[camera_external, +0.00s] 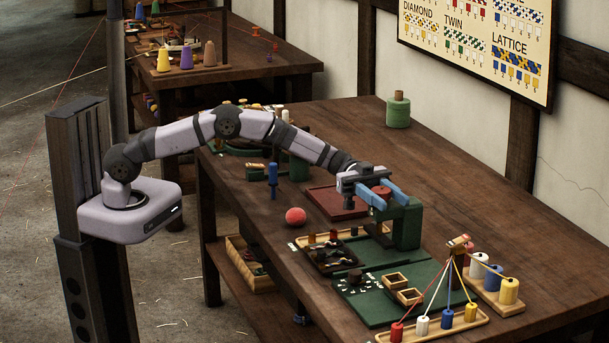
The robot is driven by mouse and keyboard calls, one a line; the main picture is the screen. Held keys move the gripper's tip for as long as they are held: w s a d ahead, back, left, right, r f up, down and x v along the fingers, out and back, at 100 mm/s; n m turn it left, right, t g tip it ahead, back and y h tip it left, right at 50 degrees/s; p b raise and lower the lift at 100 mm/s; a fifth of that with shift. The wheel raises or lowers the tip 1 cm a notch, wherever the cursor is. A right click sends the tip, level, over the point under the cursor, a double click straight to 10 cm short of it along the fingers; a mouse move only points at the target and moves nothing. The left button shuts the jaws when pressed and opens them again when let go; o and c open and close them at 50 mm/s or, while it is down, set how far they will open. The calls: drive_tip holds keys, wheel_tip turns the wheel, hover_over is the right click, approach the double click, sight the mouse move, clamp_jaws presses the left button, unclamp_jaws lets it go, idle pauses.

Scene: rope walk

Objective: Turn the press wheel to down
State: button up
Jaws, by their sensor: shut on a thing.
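The green press (408,226) stands on the wooden table, right of the picture's middle. Its red wheel (382,191) sits at the top, partly covered by my gripper. My gripper (390,203) has blue fingers that lie on either side of the wheel and are shut on it. Whether the wheel stands up or down cannot be told from this view. The press's lower part stands by the green mat (415,273), and its inner side is partly hidden.
A dark tray (328,258) of small parts and a red ball (295,216) lie left of the press. A reddish board (335,205) lies behind them. Wooden boxes (397,282) are on the mat. A bobbin stand with taut threads (435,325) is at the front right. The table's back right is mostly clear.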

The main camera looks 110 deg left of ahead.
drive_tip(key=shift+s+d+r+m+g+h+b, duration=0.1)
drive_tip(key=shift+d+m+g+h+b, duration=0.1)
drive_tip(key=shift+m+g+h, duration=0.35)
drive_tip(key=shift+s+d+r+m+g+h+b, duration=0.1)
drive_tip(key=shift+m+g+h+b, duration=0.05)
drive_tip(key=shift+m+g+h, duration=0.4)
drive_tip(key=shift+r, duration=0.1)
idle(0.4)
drive_tip(key=o, duration=1.1)
drive_tip(key=shift+c, duration=0.2)
drive_tip(key=shift+a+f, duration=0.1)
drive_tip(key=shift+f, duration=0.1)
drive_tip(key=shift+s+a, duration=0.3)
drive_tip(key=shift+a, duration=0.05)
drive_tip(key=b+v, duration=0.1)
drive_tip(key=v, duration=0.5)
drive_tip(key=shift+a+r, duration=0.1)
